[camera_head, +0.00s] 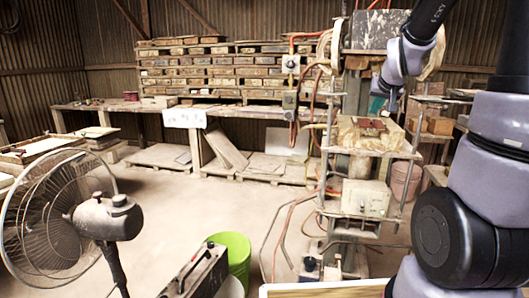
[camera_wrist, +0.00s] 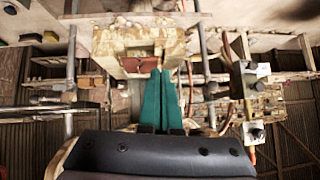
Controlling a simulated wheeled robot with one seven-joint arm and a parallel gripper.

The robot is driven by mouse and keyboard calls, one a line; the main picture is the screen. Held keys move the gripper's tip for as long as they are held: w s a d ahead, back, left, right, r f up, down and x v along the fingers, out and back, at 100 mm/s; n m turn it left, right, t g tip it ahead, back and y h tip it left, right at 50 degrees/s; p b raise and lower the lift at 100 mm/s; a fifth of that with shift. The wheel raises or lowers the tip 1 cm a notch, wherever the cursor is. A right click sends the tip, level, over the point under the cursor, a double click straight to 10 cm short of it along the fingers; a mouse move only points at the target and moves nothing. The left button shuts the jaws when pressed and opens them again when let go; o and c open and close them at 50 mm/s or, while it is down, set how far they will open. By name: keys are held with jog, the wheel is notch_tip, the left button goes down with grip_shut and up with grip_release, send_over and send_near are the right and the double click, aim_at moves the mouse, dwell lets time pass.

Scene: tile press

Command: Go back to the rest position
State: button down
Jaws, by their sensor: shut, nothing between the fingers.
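My gripper shows in the wrist view as two teal fingers (camera_wrist: 162,78) lying side by side, shut and empty. In the head view its end (camera_head: 391,98) hangs above the press bed at the right, apart from it. The tile press (camera_head: 362,140) stands right of centre, with a pale, worn bed. A reddish-brown piece (camera_head: 370,125) lies on that bed. It also shows in the wrist view (camera_wrist: 142,64), just beyond my fingertips. I cannot tell the exact gap between them there.
A standing fan (camera_head: 100,215) is at the left front, with a green bucket (camera_head: 236,252) and a dark box (camera_head: 200,272) near the middle. Racks of tiles (camera_head: 215,72) stand above the back bench. Hoses and cables run around the press. The floor left of it is mostly clear.

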jog(key=s+a+r+g+y, duration=0.1)
jog(key=s+a+r, duration=0.1)
jog(key=s, duration=0.6)
jog(key=s+a+r+g+y, duration=0.1)
jog(key=s+a+r, duration=0.1)
jog(key=s+a, duration=0.3)
jog(key=s+a+r+y, duration=0.1)
jog(key=s+a, duration=0.3)
jog(key=s, duration=0.8)
jog(key=shift+s+a+r+g+y, duration=0.15)
jog(key=shift+a+r+g+y, duration=0.15)
jog(key=shift+r+g, duration=0.15)
